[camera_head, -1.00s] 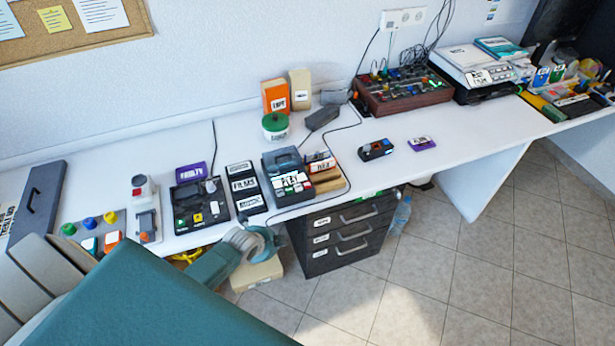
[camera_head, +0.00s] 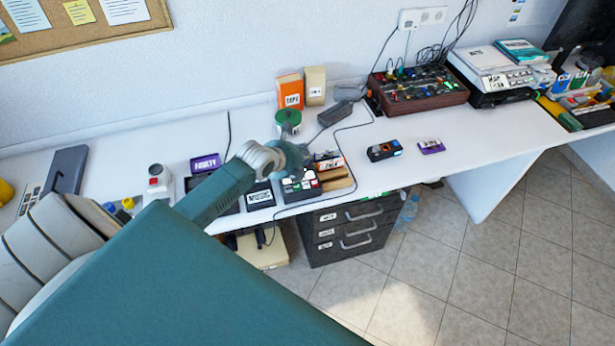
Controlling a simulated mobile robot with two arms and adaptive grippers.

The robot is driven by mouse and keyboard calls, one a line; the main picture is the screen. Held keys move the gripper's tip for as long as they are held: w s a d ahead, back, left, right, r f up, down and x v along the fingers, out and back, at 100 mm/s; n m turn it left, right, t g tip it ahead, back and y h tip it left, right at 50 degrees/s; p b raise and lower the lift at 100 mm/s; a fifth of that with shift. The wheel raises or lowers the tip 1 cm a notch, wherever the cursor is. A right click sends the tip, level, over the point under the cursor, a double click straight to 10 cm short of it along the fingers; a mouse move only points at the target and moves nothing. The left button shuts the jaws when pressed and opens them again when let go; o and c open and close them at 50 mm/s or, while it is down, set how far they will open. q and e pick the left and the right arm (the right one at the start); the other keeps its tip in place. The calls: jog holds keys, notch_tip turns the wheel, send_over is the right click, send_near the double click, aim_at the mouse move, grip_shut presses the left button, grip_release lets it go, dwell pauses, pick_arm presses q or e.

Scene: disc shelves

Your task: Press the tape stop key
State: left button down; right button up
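A dark desktop device (camera_head: 301,187) with a row of small white, red and green keys stands at the front of the white desk. Its upper part is hidden behind my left arm's end. I cannot read which key is the tape stop key. My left gripper (camera_head: 293,157) is over the back of this device, above its keys in the picture. Its fingers are too small and blurred to tell open from shut, and I cannot tell whether it touches the device. My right gripper is not in view.
My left forearm hides another dark device at the left. Beside the keyed device lie a labelled dark case (camera_head: 260,196) and a wooden block (camera_head: 338,180). A green-lidded jar (camera_head: 288,121) and an orange box (camera_head: 290,92) stand behind.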

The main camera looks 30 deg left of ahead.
pick_arm(q)
jog(key=shift+f, duration=0.1)
jog(key=b, duration=0.7)
send_over(304, 186)
notch_tip(304, 186, down, 8)
jog(key=shift+w+a+r, duration=0.1)
jog(key=shift+r, duration=0.05)
jog(key=shift+f+b, duration=0.4)
jog(key=shift+f, duration=0.1)
jog(key=shift+f, duration=0.1)
dwell(0.7)
jog(key=shift+f, duration=0.3)
jog(key=shift+f+b, duration=0.4)
jog(key=shift+b, duration=0.1)
dwell(0.4)
dwell(0.4)
jog(key=shift+r+p, duration=0.8)
